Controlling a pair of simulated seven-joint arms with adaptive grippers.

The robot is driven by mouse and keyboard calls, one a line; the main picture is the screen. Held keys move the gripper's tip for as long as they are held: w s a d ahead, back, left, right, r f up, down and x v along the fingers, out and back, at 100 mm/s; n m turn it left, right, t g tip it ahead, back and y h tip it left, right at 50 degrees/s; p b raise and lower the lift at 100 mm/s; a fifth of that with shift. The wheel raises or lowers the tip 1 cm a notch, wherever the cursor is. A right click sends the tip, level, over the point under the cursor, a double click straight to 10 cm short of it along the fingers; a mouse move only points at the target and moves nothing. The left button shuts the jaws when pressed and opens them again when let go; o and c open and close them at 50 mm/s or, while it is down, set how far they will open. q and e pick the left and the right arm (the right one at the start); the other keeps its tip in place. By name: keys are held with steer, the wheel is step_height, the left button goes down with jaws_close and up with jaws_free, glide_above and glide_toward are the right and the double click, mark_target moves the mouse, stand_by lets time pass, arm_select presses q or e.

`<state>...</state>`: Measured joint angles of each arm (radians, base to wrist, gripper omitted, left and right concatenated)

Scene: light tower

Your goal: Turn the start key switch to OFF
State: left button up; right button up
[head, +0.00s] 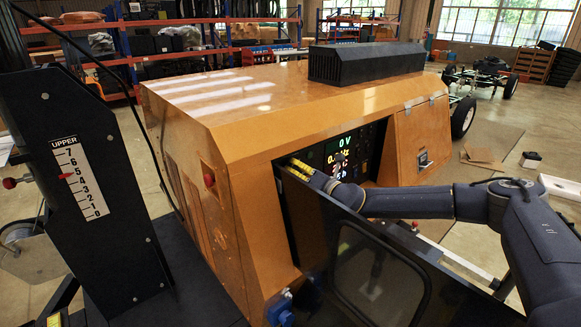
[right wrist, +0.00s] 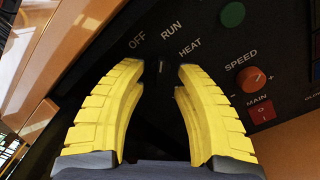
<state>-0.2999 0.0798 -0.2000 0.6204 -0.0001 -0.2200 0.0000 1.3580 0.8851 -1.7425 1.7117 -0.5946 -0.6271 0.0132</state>
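The start key switch (right wrist: 160,66) is a small dark knob on the black control panel, below the white labels OFF, RUN and HEAT. Its pointer is too dark to read which label it faces. My right gripper (right wrist: 161,68) has its yellow fingers apart, one tip on each side of the switch, with a gap visible on both sides. In the head view my right gripper (head: 297,169) reaches into the orange machine's (head: 215,120) panel opening, and the switch is hidden there. I do not make out my left gripper.
Near the switch are a green button (right wrist: 232,14), an orange SPEED knob (right wrist: 251,79) and a red MAIN switch (right wrist: 263,110). Lit displays (head: 345,140) show on the panel. An open dark door with a window (head: 375,280) stands below my right arm.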

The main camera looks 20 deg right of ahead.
steer(key=shift+x, duration=1.45)
jaws_close()
